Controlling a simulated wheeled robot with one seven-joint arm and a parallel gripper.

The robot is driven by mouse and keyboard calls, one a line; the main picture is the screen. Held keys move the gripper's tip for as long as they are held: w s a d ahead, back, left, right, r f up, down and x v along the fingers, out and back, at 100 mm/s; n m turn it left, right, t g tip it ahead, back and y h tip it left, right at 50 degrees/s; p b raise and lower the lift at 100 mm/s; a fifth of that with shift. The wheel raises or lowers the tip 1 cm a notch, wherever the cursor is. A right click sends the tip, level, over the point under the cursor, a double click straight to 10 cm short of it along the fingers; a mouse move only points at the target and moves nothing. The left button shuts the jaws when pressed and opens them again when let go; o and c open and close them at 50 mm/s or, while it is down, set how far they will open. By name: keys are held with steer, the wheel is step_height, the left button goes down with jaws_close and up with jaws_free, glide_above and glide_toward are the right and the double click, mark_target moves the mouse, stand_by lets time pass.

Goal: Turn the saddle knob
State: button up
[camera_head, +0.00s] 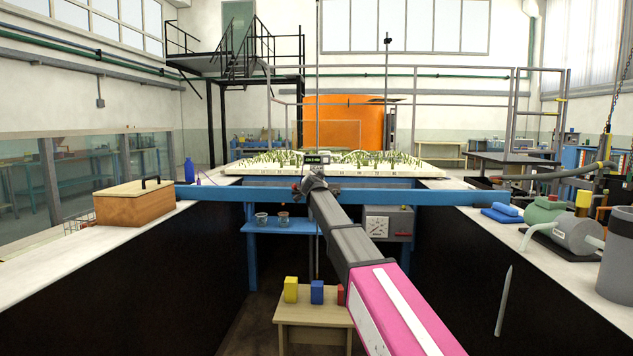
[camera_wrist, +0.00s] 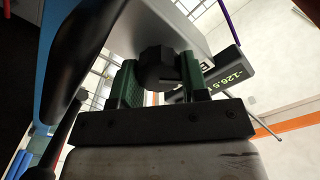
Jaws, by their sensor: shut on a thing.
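The saddle knob (camera_wrist: 153,68) is dark and ribbed and sits under a grey saddle body (camera_wrist: 175,28) in the wrist view. My gripper (camera_wrist: 160,84) has its two green-padded fingers on either side of the knob and is shut on it. A dark digital gauge (camera_wrist: 222,76) beside the saddle reads about -126.5; its end is cut off by the angle. In the head view my gripper (camera_head: 313,184) reaches the middle of the blue beam (camera_head: 245,193), just below the small display (camera_head: 318,158). My gripper hides the knob there.
A wooden box (camera_head: 135,205) stands on the left wall top. A low stool (camera_head: 310,314) carries coloured blocks below. A model bed (camera_head: 345,163) lies behind the beam.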

steer(key=o, duration=0.9)
steer(key=shift+o, duration=0.2)
steer(key=shift+s, duration=0.1)
steer(key=s, duration=1)
steer(key=shift+s+a, duration=0.2)
steer(key=shift+s, duration=0.15)
